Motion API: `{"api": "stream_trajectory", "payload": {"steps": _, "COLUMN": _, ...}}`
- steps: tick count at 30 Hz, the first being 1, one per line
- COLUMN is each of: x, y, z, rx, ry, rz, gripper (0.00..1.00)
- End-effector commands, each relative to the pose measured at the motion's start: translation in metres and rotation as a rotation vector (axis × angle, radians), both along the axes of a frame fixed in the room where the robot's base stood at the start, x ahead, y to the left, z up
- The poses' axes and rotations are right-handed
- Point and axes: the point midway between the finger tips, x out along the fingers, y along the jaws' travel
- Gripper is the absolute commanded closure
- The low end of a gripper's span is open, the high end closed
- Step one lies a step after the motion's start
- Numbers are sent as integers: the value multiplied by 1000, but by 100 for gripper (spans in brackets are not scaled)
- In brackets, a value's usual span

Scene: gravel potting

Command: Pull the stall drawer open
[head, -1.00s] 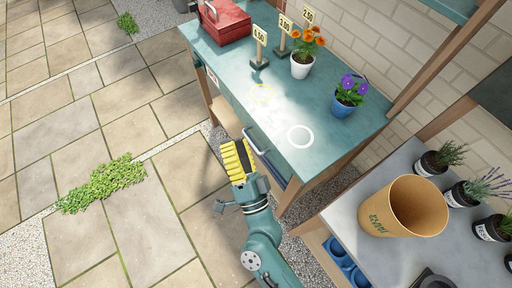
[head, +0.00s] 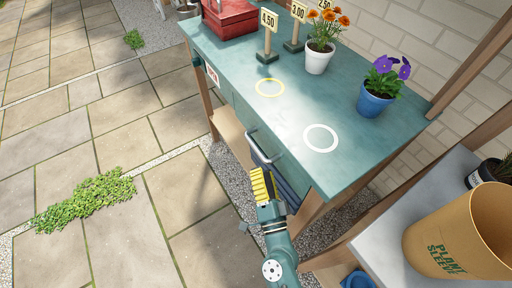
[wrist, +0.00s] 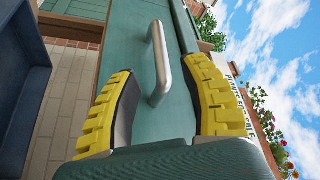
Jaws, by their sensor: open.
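The teal stall table (head: 232,55) has a drawer with a silver bar handle (head: 262,148) on its front side. In the wrist view the teal drawer front (wrist: 128,45) fills the middle, and the handle (wrist: 157,60) shows between the two yellow-padded fingers. My gripper (head: 262,182) is open, with its fingers on either side of the handle in that view (wrist: 165,105). I see no finger closed on the handle. My gripper partly hides the drawer front in the head view, and I cannot tell there whether the drawer stands out at all.
On the tabletop stand a red toolbox (head: 228,20), price signs (head: 267,40), a white pot with orange flowers (head: 317,60) and a blue pot with purple flowers (head: 374,102). A grey side table with a brown tub (head: 455,235) is at right. Paving (head: 120,110) at left is open.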

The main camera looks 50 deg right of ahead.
Motion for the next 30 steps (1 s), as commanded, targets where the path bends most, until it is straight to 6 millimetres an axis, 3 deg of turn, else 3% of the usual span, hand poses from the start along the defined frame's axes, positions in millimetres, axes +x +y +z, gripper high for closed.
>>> {"api": "stream_trajectory", "payload": {"steps": 9, "x": 56, "y": -37, "z": 14, "rx": 0, "ry": -1, "rz": -1, "gripper": 55}}
{"api": "stream_trajectory", "payload": {"steps": 21, "x": 66, "y": -44, "z": 17, "rx": 0, "ry": 2, "rz": 0, "gripper": 55}}
{"api": "stream_trajectory", "payload": {"steps": 23, "x": 66, "y": -44, "z": 17, "rx": 0, "ry": 2, "rz": 0, "gripper": 63}}
{"api": "stream_trajectory", "payload": {"steps": 28, "x": 66, "y": -44, "z": 17, "rx": 1, "ry": 1, "rz": 0, "gripper": 95}}
{"api": "stream_trajectory", "payload": {"steps": 30, "x": 66, "y": -44, "z": 17, "rx": 0, "ry": 2, "rz": 0, "gripper": 100}}
